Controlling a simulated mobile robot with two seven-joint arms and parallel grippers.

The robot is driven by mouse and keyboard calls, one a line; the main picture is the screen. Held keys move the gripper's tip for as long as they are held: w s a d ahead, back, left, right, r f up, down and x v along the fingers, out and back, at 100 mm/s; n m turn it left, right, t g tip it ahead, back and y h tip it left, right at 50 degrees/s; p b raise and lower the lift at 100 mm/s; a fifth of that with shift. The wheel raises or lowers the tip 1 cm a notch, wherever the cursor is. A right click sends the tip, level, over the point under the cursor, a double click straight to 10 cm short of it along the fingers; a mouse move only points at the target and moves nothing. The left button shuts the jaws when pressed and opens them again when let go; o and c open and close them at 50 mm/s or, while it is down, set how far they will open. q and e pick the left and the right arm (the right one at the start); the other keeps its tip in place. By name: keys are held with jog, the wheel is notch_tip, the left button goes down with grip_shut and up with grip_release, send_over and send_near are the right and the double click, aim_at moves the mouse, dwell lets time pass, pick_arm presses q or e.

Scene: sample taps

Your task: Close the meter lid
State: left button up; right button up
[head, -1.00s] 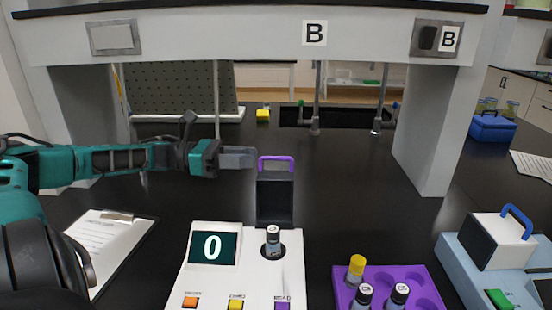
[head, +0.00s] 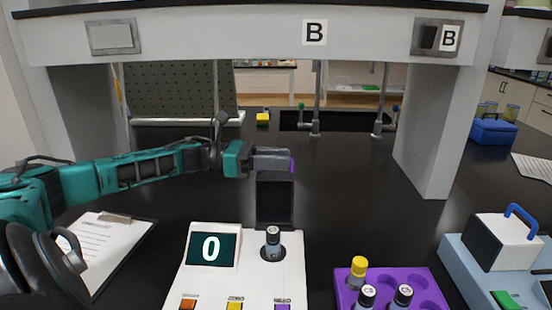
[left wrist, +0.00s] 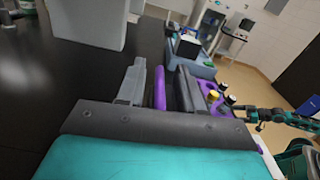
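The white meter (head: 215,283) stands at the front with a display reading 0. Its dark lid (head: 275,203) stands open and upright behind the vial well, where a dark-capped vial (head: 272,245) sits. The lid's purple handle (head: 292,165) is mostly hidden by my left gripper (head: 274,160), which reaches in from the left. In the left wrist view the handle (left wrist: 160,88) lies between the two parted fingers, with a gap visible on the left side. A teal arm, likely my right one, ends in a small dark gripper (left wrist: 256,117) at the right of that view; its fingers are too small to judge.
A purple rack (head: 427,277) with several vials stands right of the meter. A pale blue device (head: 473,273) with a blue-handled lid is farther right. A clipboard (head: 112,245) lies on the left. A grey shelf frame (head: 425,130) spans overhead.

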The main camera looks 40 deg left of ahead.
pick_arm(q)
jog(key=shift+c, duration=0.4)
grip_shut()
